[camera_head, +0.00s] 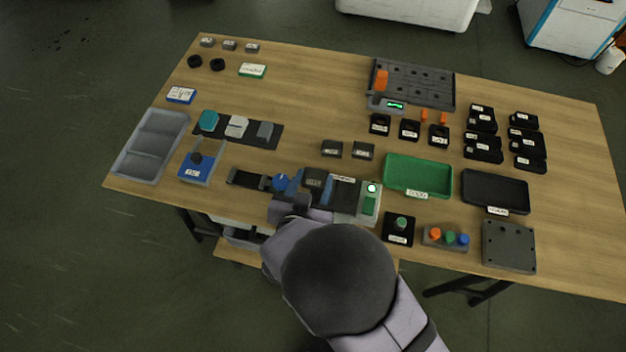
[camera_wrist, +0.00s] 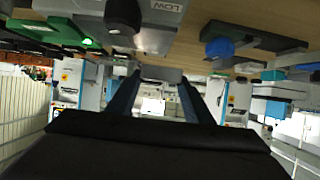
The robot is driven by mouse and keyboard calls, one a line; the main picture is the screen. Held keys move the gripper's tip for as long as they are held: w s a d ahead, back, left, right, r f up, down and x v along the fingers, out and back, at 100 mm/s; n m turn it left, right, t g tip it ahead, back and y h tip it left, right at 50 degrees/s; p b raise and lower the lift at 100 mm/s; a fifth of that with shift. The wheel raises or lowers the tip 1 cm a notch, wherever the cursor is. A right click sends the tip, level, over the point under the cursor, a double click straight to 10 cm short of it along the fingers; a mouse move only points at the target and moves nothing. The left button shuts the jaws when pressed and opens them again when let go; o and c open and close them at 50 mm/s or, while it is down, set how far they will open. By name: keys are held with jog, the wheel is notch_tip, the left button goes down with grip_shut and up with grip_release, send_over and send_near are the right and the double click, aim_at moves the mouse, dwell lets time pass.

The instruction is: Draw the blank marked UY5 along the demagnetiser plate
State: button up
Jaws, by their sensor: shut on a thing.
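My gripper (camera_head: 312,186) is over the front middle of the table, its two blue fingers pointing away from my body. It is shut on a small dark block (camera_head: 315,177), whose mark I cannot read. In the wrist view a grey block face (camera_wrist: 163,73) shows between the blue fingertips. The demagnetiser (camera_head: 344,198) appears to be the unit just right of the fingers, with a dark top, a lit green lamp (camera_head: 372,188) and a green part. The lamp also shows in the wrist view (camera_wrist: 88,42). I cannot tell whether block and plate touch.
A dark fixture with a blue knob (camera_head: 280,182) stands close left of the fingers. A green tray (camera_head: 418,178) and a black tray (camera_head: 494,192) are to the right.

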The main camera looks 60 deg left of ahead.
aim_at(314, 184)
jog(key=shift+r+p, duration=1.75)
jog(key=shift+r, duration=0.5)
jog(key=w+d+m+t+h, duration=0.15)
jog(key=w+d, duration=0.25)
jog(key=w, duration=0.4)
jog(key=w+d+m+t+h, duration=0.1)
jog(key=w+d+m+h, duration=0.3)
jog(key=w, duration=0.5)
jog(key=w+d+m+t+h, duration=0.1)
jog(key=w+d, duration=0.4)
jog(key=w, duration=0.3)
jog(key=w+d+m+h, duration=0.3)
jog(key=w+d, duration=0.3)
jog(key=d, duration=0.4)
jog(key=w+d+f+m+h, duration=0.2)
jog(key=d+m+h, duration=0.2)
jog(key=d, duration=1.1)
jog(key=s+d+m+g+h, duration=0.2)
jog(key=s+d+m, duration=0.1)
jog(key=d, duration=0.3)
jog(key=s+d+m+g+h, duration=0.2)
jog(key=s+d+m+h, duration=0.1)
jog(key=d, duration=0.4)
jog(key=shift+s+r+g, duration=0.35)
jog(key=shift+s+r, duration=0.1)
jog(key=shift+s, duration=0.3)
